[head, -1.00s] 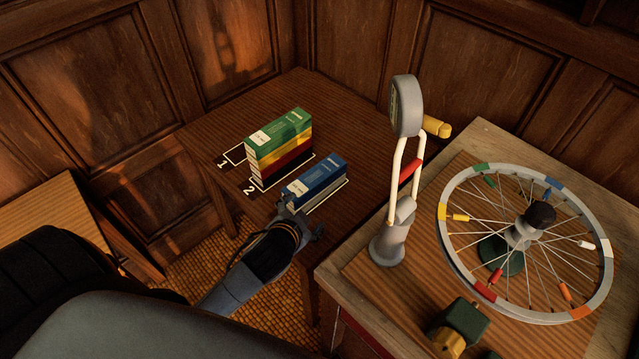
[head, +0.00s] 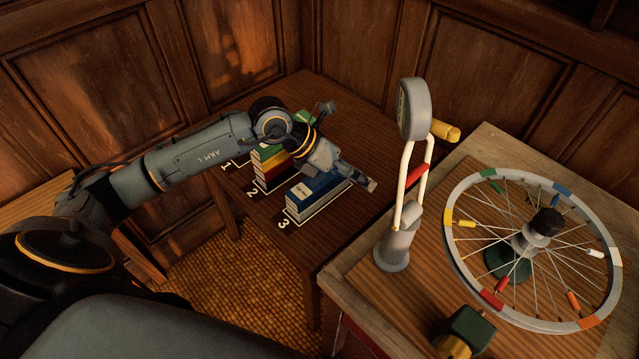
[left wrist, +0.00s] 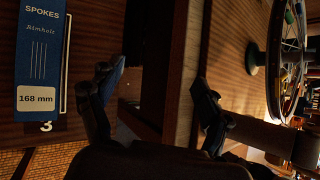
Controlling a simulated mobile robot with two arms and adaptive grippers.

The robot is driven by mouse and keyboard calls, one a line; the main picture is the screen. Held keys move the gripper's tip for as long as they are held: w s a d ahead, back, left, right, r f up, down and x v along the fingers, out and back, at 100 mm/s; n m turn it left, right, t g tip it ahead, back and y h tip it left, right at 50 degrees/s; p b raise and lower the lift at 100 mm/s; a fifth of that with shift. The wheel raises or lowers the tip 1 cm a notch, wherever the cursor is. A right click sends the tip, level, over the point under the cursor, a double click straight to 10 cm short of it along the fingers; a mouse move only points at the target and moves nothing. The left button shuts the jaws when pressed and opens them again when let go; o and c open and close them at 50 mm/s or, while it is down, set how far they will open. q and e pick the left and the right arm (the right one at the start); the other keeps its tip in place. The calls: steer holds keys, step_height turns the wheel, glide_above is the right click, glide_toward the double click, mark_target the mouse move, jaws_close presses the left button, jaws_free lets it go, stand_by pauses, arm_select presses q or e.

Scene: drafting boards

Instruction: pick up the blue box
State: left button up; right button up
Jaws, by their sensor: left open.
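The blue box (head: 303,203) lies flat on the dark wooden table at the outlined spot marked 3. In the left wrist view the blue box (left wrist: 42,60) shows its top, labelled "SPOKES" and "168 mm", at the left edge. My left gripper (head: 364,181) is open and empty, above the far right end of the box, and its wrist hides part of the box. In the left wrist view the open fingers (left wrist: 158,96) lie to the right of the box, one finger close to its edge, not around it. My right gripper is not in view.
Spot 1 (head: 229,163) looks empty, partly hidden. A nearer bench (head: 343,262) holds a grey gauge stand (head: 394,245) and a spoked wheel (head: 450,255).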

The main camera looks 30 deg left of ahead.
arm_select(q)
steer(key=w+a+f+y, duration=0.1)
steer(key=a+y, duration=0.5)
steer(key=a, duration=0.7)
steer(key=p, duration=0.1)
glide_above(318, 180)
steer(key=s, duration=0.1)
steer(key=f, duration=0.7)
steer(key=shift+s+a+f, duration=0.2)
steer(key=shift+f, duration=0.2)
steer(key=x, duration=0.1)
steer(key=p+x, duration=0.1)
steer(key=x, duration=0.2)
steer(key=shift+s+a+f+p, duration=0.15)
steer(key=shift+s+f+p, duration=0.05)
steer(key=shift+s+p, duration=0.15)
steer(key=shift+w+f, duration=0.2)
steer(key=shift+f, duration=0.35)
steer(key=c, duration=1.3)
steer(key=shift+c, duration=0.7)
steer(key=shift+r, duration=0.15)
